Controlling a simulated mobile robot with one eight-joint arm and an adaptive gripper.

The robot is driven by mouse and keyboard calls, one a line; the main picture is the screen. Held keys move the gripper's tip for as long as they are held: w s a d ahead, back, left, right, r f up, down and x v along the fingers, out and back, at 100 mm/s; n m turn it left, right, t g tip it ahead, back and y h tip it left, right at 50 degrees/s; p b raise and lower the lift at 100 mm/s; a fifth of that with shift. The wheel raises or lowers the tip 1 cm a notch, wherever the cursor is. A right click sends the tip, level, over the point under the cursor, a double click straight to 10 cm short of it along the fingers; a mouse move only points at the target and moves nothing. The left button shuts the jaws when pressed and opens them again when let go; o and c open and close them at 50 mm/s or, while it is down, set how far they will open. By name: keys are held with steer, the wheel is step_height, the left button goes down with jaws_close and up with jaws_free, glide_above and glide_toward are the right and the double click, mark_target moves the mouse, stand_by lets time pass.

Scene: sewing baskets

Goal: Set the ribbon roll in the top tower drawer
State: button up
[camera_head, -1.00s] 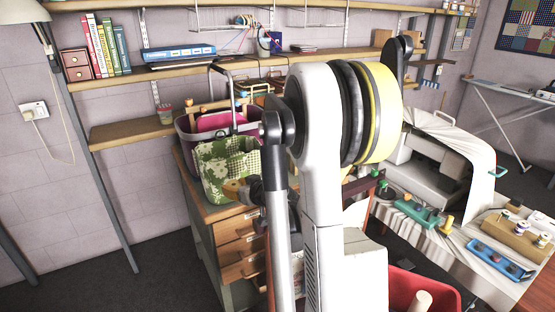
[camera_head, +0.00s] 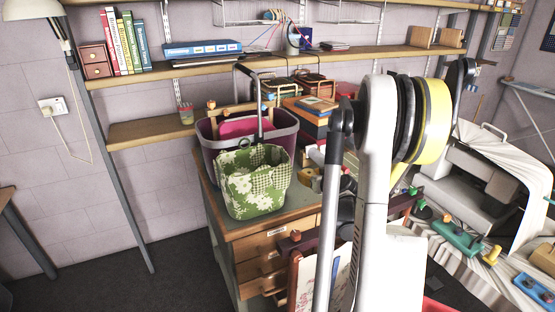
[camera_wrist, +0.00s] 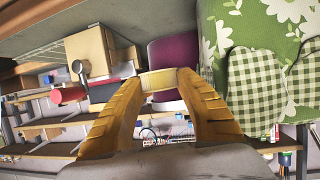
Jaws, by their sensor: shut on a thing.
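My gripper (camera_wrist: 162,88) has tan fingers closed on a small pale cream-yellow piece (camera_wrist: 160,80), seen edge-on; it appears to be the ribbon roll. In the head view my gripper (camera_head: 311,182) is low over the worktop, just right of the green floral basket and partly hidden by my arm. A small red-brown two-drawer box (camera_head: 95,61) sits on the shelf at left. I cannot tell for sure which one is the tower.
The green floral basket (camera_head: 255,190) and a purple basket (camera_head: 208,135) stand at the worktop's left. Stacked coloured boxes (camera_head: 307,118) are behind. A sewing machine (camera_head: 485,180) is at right. A tan box (camera_wrist: 88,55) and red cylinder (camera_wrist: 68,95) show in the wrist view.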

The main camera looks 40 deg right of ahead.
steer(key=b, duration=0.4)
glide_above(300, 185)
step_height(300, 185, down, 7)
steer(key=shift+w+f, duration=0.1)
steer(key=shift+f+b, duration=0.9)
steer(key=shift+f, duration=0.95)
steer(key=shift+f, duration=0.1)
steer(key=shift+f, duration=0.15)
steer(key=o, duration=0.9)
